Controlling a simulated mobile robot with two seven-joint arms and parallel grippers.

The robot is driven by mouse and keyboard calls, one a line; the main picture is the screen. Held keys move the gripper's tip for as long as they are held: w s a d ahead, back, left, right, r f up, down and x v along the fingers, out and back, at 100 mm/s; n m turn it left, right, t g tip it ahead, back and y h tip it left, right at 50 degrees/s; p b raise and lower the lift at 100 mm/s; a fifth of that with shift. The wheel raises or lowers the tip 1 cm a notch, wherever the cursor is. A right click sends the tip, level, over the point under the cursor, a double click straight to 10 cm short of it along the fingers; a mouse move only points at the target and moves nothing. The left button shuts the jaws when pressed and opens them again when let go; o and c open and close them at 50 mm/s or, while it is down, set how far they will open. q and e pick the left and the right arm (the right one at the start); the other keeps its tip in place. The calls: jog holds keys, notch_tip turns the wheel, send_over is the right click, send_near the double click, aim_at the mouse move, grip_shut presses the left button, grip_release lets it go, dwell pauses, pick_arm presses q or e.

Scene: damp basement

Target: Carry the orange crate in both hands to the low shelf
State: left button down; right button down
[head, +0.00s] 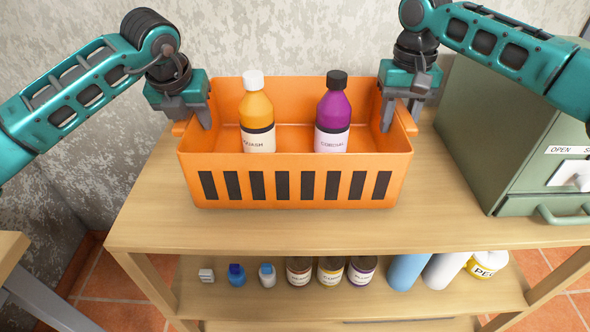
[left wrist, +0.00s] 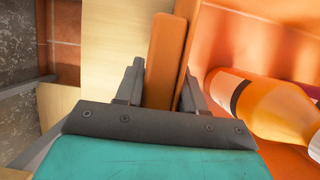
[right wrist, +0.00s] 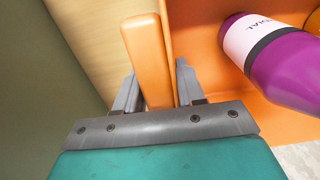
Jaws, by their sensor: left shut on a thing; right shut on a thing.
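The orange crate (head: 295,165) with black slots along its front stands on the upper wooden surface of a shelf unit. It holds an orange bottle with a white cap (head: 257,112) and a purple bottle with a black cap (head: 333,114), both upright. My left gripper (head: 192,118) is shut on the crate's left handle (left wrist: 163,62). My right gripper (head: 402,112) is shut on the crate's right handle (right wrist: 146,58). The low shelf (head: 225,300) lies beneath the upper surface. I cannot tell whether the crate is slightly raised or resting.
The low shelf carries small bottles (head: 237,275), several jars (head: 299,270), and blue and white cylinders (head: 407,271). A green cabinet (head: 500,130) stands to the crate's right on the top. A wall is behind; another wooden edge (head: 12,250) shows at far left.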

pick_arm(q)
jog(key=shift+a+f+b, duration=0.15)
jog(key=shift+f+b, duration=0.4)
jog(key=shift+f, duration=0.05)
pick_arm(e)
jog(key=shift+d+f, duration=0.15)
jog(key=shift+f, duration=0.55)
pick_arm(q)
jog(key=c, duration=1)
grip_release()
pick_arm(e)
jog(key=c, duration=1)
grip_release()
jog(key=shift+r, duration=0.1)
pick_arm(q)
jog(key=o, duration=0.3)
pick_arm(e)
jog(key=o, duration=0.3)
pick_arm(q)
jog(key=shift+r, duration=0.1)
jog(key=v, duration=1.1)
jog(key=shift+s+r, duration=0.2)
jog(key=shift+r, duration=0.2)
pick_arm(e)
jog(key=shift+r, duration=0.15)
pick_arm(q)
jog(key=shift+s, duration=0.1)
pick_arm(e)
notch_tip(320, 180, up, 12)
jog(key=shift+f, duration=0.1)
